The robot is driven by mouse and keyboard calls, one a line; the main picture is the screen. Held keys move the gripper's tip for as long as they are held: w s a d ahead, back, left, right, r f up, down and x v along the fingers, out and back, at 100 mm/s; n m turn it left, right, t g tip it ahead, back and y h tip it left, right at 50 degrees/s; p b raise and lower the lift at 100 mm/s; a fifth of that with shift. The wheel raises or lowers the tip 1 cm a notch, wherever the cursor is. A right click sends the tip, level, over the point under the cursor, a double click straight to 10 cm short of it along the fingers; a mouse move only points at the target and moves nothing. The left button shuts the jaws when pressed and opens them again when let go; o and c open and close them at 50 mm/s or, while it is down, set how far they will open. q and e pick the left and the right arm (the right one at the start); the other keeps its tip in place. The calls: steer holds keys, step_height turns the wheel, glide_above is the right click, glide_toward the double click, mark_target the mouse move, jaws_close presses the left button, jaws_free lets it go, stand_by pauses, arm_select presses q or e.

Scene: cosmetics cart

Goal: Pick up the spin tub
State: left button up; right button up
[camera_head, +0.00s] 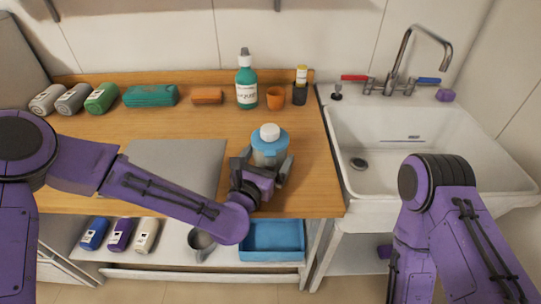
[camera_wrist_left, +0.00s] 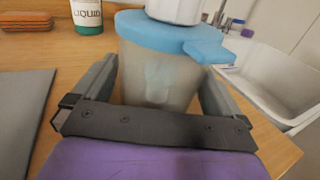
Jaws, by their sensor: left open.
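The spin tub (camera_head: 269,147) is a translucent container with a blue lid and a white knob on top. It stands upright on the wooden counter (camera_head: 310,188) near its right end. My left gripper (camera_head: 268,168) is open at the near side of the tub, its fingers on either side of the body. In the left wrist view the tub (camera_wrist_left: 158,72) fills the space between the fingers; contact cannot be told. My right arm is at the lower right in the head view, its gripper out of sight.
A grey mat (camera_head: 180,165) lies left of the tub. Behind it stand a green bottle (camera_head: 246,85), an orange cup (camera_head: 276,97) and a dark holder (camera_head: 299,94). The white sink (camera_head: 430,130) is at the right. A blue tray (camera_head: 272,240) sits on the shelf below.

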mark_target(262, 156)
arm_select(q)
steer(key=c, duration=0.9)
steer(key=shift+r, duration=0.5)
step_height(262, 156, up, 2)
steer(key=shift+r+b, duration=0.1)
steer(key=shift+b, duration=0.35)
steer(key=s+r, duration=0.4)
steer(key=r, duration=0.1)
steer(key=shift+s+r, duration=0.15)
steer(key=shift+s, duration=0.1)
steer(key=s+r+b, duration=0.4)
steer(key=s+b, duration=0.4)
steer(key=s, duration=0.1)
steer(key=shift+s+r, duration=0.25)
steer(key=shift+r, duration=0.05)
